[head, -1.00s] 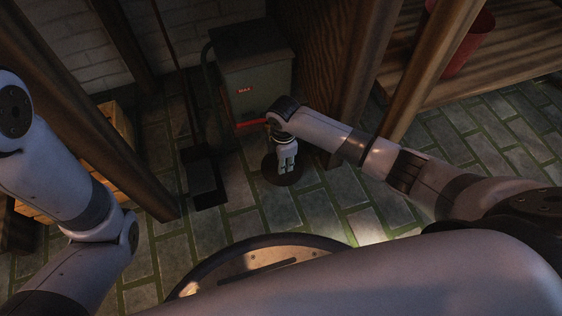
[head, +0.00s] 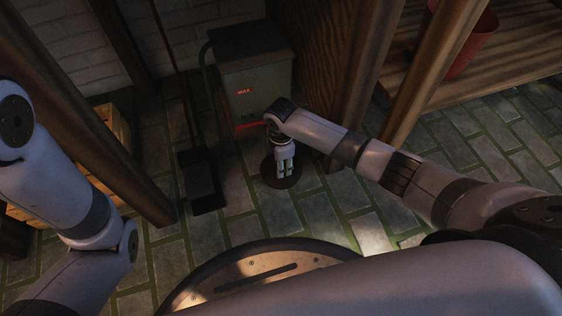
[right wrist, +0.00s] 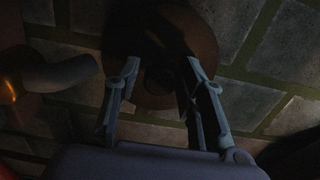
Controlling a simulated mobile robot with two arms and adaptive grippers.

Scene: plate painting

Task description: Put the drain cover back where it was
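The drain cover appears to be the dark reddish-brown round disc (head: 282,178) on the tiled floor, in front of the grey-green box. In the right wrist view the disc (right wrist: 150,88) lies beyond my fingertips, with dark shadow across it. My right gripper (head: 286,169) points down over the disc. Its two fingers stand apart in the right wrist view (right wrist: 163,70), and I see nothing clearly gripped between them. I cannot tell whether the fingertips touch the disc. My left arm shows at the left edge, but its gripper is out of view.
The grey-green box (head: 253,75) with a red label stands behind the disc. A black dustpan-like object (head: 203,182) lies left of it. Wooden posts (head: 430,75) rise on both sides. A red bucket (head: 472,45) stands on a shelf at right. A pipe (right wrist: 62,73) shows near the disc.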

